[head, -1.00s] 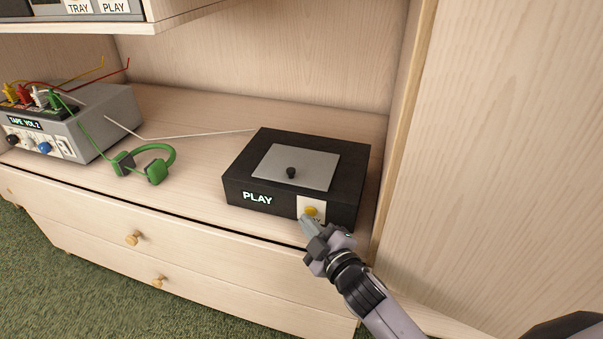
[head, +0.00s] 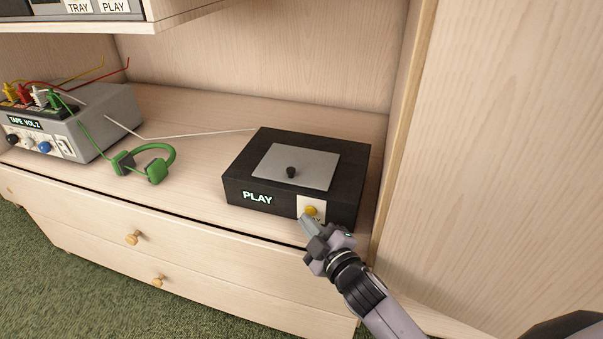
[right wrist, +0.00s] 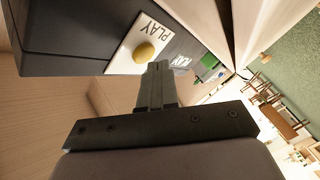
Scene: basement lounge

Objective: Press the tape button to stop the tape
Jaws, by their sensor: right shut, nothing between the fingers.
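The black tape player (head: 240,188) stands on the wooden cabinet top, with a grey lid plate and a small black knob on top. Its front display reads PLAY in lit letters. The yellow tape button (head: 311,210) sits on a white label plate at the front right; in the right wrist view the button (right wrist: 144,52) has PLAY printed beside it. My right gripper (head: 306,219) is shut and empty, its tips just in front of and below the button. Whether the tips touch it I cannot tell. My left gripper is not in view.
A grey box (head: 88,128) labelled TAPE VOL 2, with knobs and coloured plugs, stands at the left. Green headphones (head: 146,163) lie between it and the player. A white cable runs behind. A wooden side panel (head: 490,150) rises close on the right.

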